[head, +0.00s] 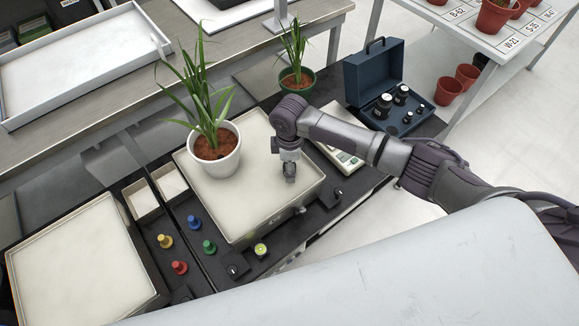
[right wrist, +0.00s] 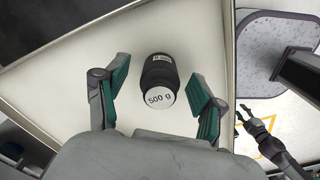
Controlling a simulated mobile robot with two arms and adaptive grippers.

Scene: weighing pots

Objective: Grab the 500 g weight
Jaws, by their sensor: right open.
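The 500 g weight (right wrist: 158,76) is a black cylinder with a white end face reading "500 g". In the right wrist view it is on a cream scale pan (right wrist: 75,75), between the spread fingers of my right gripper (right wrist: 158,70), with gaps on both sides. In the head view my right gripper (head: 290,172) hangs low over the right part of the scale pan (head: 262,198); I cannot make out the weight there. A small dark gripper (right wrist: 257,120), apparently my left one, shows at the right wrist view's right edge; its jaw state is unclear.
A white pot with a plant (head: 216,160) stands on the same pan, left of my right gripper. A green pot (head: 297,82) and an open blue case with black weights (head: 375,75) stand behind. Coloured knobs (head: 209,246) line the front. A second pan (head: 75,260) is bare.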

